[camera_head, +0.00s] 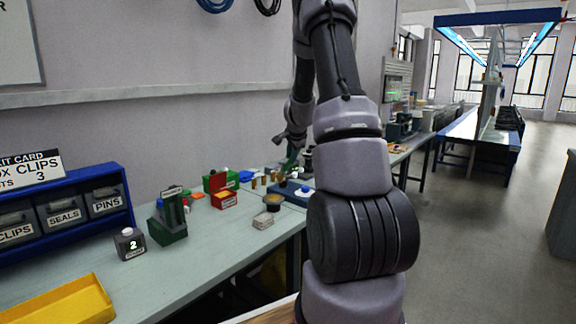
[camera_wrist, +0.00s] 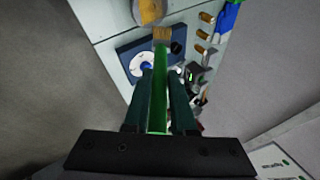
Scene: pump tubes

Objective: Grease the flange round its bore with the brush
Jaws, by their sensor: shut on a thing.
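My gripper (camera_wrist: 161,75) is shut on the green handle of a brush (camera_wrist: 159,98). The brush's tan bristle end (camera_wrist: 162,34) points away from the jaws. In the wrist view a white round flange (camera_wrist: 138,60) lies on a dark blue plate (camera_wrist: 128,49), just left of the brush. My left finger covers part of the flange, and a blue spot shows near its middle. I cannot tell whether the bristles touch anything. In the head view my gripper (camera_head: 290,148) is small, above the blue plate (camera_head: 287,196) at the bench's far end.
A round tin (camera_head: 272,202) with tan contents stands before the plate; it shows at the wrist view's top (camera_wrist: 150,10). Several brass fittings (camera_wrist: 203,34) stand right of the plate. A red box (camera_head: 224,199), green holder (camera_head: 168,225) and yellow tray (camera_head: 62,302) stand along the bench.

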